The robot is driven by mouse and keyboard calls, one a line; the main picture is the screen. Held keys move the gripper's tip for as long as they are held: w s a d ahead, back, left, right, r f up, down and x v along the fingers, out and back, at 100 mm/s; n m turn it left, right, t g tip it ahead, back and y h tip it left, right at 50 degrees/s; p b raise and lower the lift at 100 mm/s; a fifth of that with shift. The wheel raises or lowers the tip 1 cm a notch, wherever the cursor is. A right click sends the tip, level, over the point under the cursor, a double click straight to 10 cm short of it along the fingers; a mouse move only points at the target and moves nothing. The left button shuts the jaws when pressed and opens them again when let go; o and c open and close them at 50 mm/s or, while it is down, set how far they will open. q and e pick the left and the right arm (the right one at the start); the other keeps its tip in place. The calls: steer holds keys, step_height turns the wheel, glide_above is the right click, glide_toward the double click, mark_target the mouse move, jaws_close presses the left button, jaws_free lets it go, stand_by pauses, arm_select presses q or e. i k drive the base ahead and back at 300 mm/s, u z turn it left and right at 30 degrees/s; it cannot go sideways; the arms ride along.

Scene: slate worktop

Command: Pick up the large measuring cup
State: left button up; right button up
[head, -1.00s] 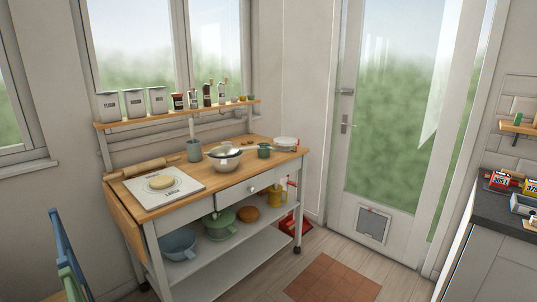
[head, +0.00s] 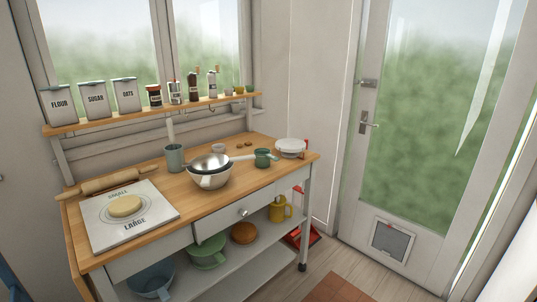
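No cup here is clearly marked as the large measuring cup. A dark green cup (head: 263,158) stands at the right part of the wooden top of the worktable, beside the handle of a strainer. A taller grey-green tumbler (head: 174,158) stands near the back edge. A yellow mug or jug (head: 280,209) stands on the shelf below. I cannot tell which of these, if any, is the measuring cup. Neither of my grippers shows in the head view.
The worktable (head: 225,200) stands under the window. On it are a metal bowl (head: 209,172), a white board (head: 145,224) with dough (head: 125,206), a rolling pin (head: 110,181) and a white round container (head: 290,147). Floor (head: 335,262) is open at right.

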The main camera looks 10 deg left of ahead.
mark_target(263, 156)
steer(key=u, duration=0.4)
steer(key=i, duration=0.95)
steer(key=u, duration=0.55)
